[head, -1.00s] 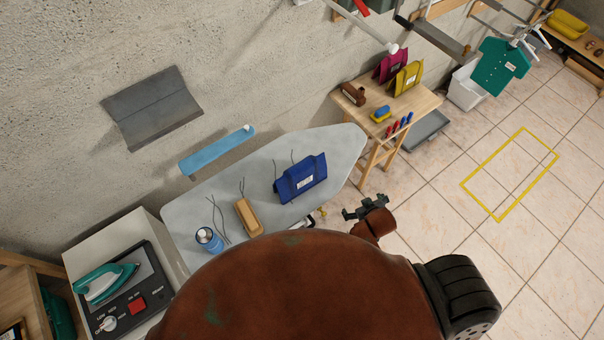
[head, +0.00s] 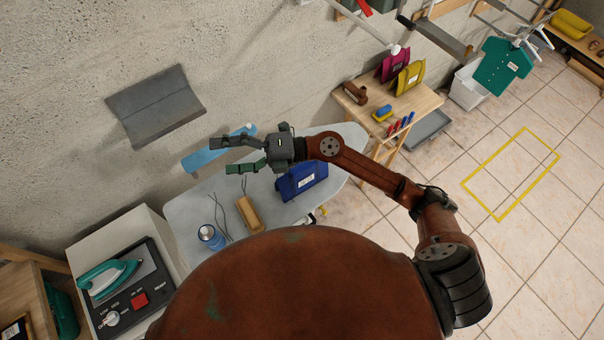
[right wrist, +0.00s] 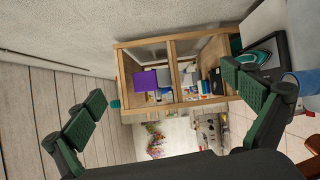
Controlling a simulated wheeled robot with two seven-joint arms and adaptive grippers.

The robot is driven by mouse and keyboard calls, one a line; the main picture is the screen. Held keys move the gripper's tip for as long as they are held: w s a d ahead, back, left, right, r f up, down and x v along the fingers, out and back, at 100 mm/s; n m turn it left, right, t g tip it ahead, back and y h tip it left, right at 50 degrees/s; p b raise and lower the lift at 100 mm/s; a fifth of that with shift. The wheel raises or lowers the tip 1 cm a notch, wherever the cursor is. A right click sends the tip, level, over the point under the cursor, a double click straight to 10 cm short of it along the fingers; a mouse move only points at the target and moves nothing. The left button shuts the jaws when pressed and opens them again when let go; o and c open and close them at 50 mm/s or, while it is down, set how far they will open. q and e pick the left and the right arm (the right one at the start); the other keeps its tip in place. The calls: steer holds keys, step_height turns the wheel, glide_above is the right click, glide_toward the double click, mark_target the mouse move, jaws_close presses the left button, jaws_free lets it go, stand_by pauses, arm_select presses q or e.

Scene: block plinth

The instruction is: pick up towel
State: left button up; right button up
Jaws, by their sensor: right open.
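A light blue strip (head: 199,160), which looks like the towel, is by the concrete wall at the back edge of the ironing board (head: 182,212). A pale end shows at its right. My right gripper (head: 222,155) is open, with its fingers pointing left, and overlaps the strip's right part in the head view. Nothing is between its fingers. I cannot tell its height above the strip. In the right wrist view both fingers (right wrist: 163,86) are spread wide and no towel shows clearly between them. My left gripper is not in view.
On the board are a blue bottle (head: 210,236), a tan block-like object (head: 249,213) and a dark blue bag (head: 300,182). A teal iron (head: 108,278) stands on a cabinet at lower left. A wooden table (head: 352,104) stands right of the board. Tiled floor is free at right.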

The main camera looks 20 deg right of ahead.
step_height(320, 180, down, 6)
steer(key=s+n+g+h, duration=0.2)
steer(key=n+g+h, duration=0.1)
steer(key=h, duration=0.1)
steer(key=n+t+h, duration=0.1)
steer(key=t+h, duration=0.1)
steer(key=h, duration=1.1)
glide_above(302, 164)
steer(key=f, duration=1.1)
steer(key=shift+s+a+f, duration=0.15)
steer(key=shift+s+f, duration=0.05)
steer(key=shift+s, duration=0.15)
steer(key=shift+w+d+f, duration=0.15)
steer(key=shift+d+f, duration=0.05)
steer(key=shift+d, duration=0.05)
steer(key=shift+f+p, duration=0.45)
steer(key=shift+f, duration=0.5)
step_height(302, 164, down, 4)
steer(key=shift+w+f+p, duration=0.1)
steer(key=shift+w+p, duration=0.05)
steer(key=shift+p, duration=0.65)
steer(key=shift+w+a+f, duration=0.1)
steer(key=shift+f, duration=0.45)
